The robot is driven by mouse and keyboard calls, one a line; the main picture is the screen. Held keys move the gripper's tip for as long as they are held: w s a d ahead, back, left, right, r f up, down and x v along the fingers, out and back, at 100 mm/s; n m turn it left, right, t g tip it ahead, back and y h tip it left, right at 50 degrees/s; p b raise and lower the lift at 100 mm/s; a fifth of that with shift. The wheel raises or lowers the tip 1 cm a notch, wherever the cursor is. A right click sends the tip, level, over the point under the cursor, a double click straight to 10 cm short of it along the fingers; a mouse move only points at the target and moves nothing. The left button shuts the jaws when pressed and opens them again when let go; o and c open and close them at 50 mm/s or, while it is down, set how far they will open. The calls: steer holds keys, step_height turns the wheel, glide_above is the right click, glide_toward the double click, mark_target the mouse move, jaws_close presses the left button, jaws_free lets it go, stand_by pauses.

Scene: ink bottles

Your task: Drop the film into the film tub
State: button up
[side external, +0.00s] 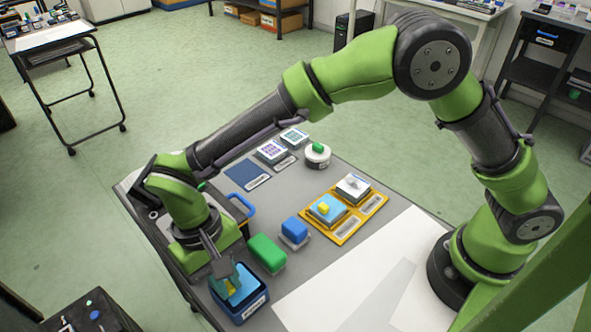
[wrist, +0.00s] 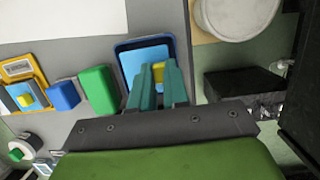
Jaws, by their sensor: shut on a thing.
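The film is a light blue square (wrist: 145,57) with a yellow grip block (wrist: 158,72). My gripper (wrist: 159,78) is shut on the yellow block, which sits between its two fingers. In the side view my gripper (side external: 232,285) points down at the dark blue film tub (side external: 257,306), a labelled open box at the table's front edge. The film (side external: 246,284) lies within the tub's outline in both views. The tub's rim (wrist: 122,44) frames it in the wrist view. I cannot tell whether the film touches the tub's floor. The fingers partly hide it.
A green block (side external: 267,254) stands close beside the tub, with a blue block (side external: 294,231) behind it. An orange tray (side external: 345,226) holds another light blue square with a yellow block, and a white-topped piece. A white lidded pot (side external: 317,157) stands farther back. White sheets (side external: 340,290) lie to the right.

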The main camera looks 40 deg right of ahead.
steer(key=o, duration=1.3)
steer(key=shift+c, duration=0.2)
steer(key=shift+r, duration=0.1)
steer(key=shift+s+v, duration=0.25)
steer(key=shift+v, duration=0.7)
steer(key=shift+s+v, duration=0.2)
steer(key=shift+v, duration=0.75)
steer(key=shift+s+v, duration=0.25)
steer(key=shift+v, duration=0.65)
steer(key=shift+r, duration=0.2)
